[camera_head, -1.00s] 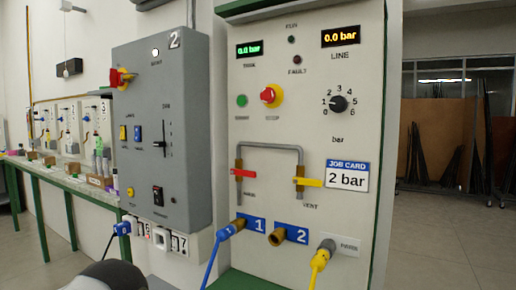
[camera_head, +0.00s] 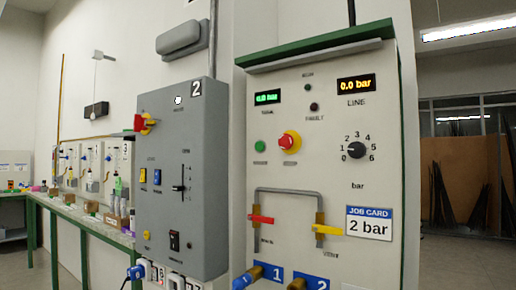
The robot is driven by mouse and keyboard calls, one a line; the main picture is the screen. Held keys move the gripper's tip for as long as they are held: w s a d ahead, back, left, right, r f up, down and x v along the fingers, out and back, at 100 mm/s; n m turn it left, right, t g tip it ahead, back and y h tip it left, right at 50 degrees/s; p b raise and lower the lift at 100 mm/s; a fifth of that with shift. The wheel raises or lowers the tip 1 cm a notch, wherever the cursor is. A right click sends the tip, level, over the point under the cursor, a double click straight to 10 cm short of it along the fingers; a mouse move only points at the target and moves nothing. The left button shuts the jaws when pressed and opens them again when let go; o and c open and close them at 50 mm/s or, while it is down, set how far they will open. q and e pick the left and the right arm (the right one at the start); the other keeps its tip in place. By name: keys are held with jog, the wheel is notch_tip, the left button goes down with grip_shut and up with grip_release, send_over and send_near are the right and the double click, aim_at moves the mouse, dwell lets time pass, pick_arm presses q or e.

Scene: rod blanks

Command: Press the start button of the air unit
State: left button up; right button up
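The air unit (camera_head: 329,120) is a pale panel with a green top edge, right of centre in the head view. Its green start button (camera_head: 260,146) sits at the left of the panel, beside a red mushroom stop button (camera_head: 289,142) on a yellow base. A pressure dial (camera_head: 356,150) marked up to 6 is on the right. The line display (camera_head: 356,84) reads 0.0 bar; the tank display (camera_head: 267,97) is hard to read. The run and fault lamps look dark. A job card (camera_head: 369,223) says 2 bar. Neither gripper is in view.
A grey control box (camera_head: 183,178) marked 2 stands left of the air unit, with a red and yellow switch. A green-edged bench (camera_head: 85,222) runs along the left wall. Open floor shows at the right.

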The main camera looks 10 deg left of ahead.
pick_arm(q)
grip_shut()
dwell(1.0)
